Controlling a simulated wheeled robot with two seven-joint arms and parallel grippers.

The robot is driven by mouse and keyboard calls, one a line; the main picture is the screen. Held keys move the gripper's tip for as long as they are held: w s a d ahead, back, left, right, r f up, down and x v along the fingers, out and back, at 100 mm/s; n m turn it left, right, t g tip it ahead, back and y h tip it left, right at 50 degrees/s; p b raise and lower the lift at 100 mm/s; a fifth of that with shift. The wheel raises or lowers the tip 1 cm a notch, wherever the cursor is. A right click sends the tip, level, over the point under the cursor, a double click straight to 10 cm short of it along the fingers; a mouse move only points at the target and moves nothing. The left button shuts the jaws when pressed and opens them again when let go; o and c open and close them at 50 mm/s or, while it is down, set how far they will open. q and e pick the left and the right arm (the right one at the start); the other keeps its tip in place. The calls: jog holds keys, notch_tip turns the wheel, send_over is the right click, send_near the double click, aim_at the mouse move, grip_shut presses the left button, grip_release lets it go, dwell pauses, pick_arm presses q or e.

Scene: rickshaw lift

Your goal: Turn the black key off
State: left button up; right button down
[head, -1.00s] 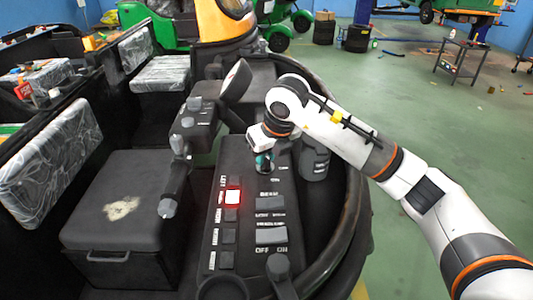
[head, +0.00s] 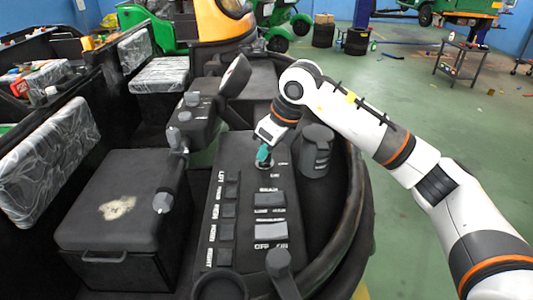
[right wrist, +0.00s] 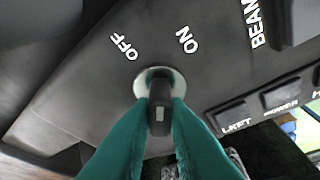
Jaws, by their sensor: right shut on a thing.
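The black key (right wrist: 160,108) stands in a round silver lock on the dark control panel, in the right wrist view. The words OFF and ON are printed on the panel beside the lock. My right gripper (right wrist: 159,125) has teal fingers on both sides of the key and is shut on it. In the head view my right gripper (head: 264,155) is at the far end of the panel (head: 208,200), and the key is mostly hidden by the fingers. My left gripper is not in view.
A row of dark switches (head: 229,210) and larger rocker switches (head: 270,231) lie on the panel nearer to me. A dark cylinder (head: 316,150) stands right of the gripper. A lever (head: 165,190) is on the left. A curved black rim borders the right side.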

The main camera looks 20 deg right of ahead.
jog(key=n+y, duration=0.1)
jog(key=n, duration=0.2)
jog(key=shift+w+r+n+g, duration=0.1)
jog(key=shift+w+n+g, duration=0.05)
jog(key=shift+n+g, duration=0.2)
jog(key=shift+d+n+g+y, duration=0.1)
jog(key=shift+n+g+y, duration=0.2)
jog(key=shift+n+g, duration=0.9)
jog(key=shift+n+t, duration=0.45)
jog(key=shift+n, duration=0.1)
jog(key=c, duration=1.4)
grip_release()
jog(key=b+v, duration=0.1)
jog(key=v, duration=1.1)
jog(key=shift+b, duration=0.35)
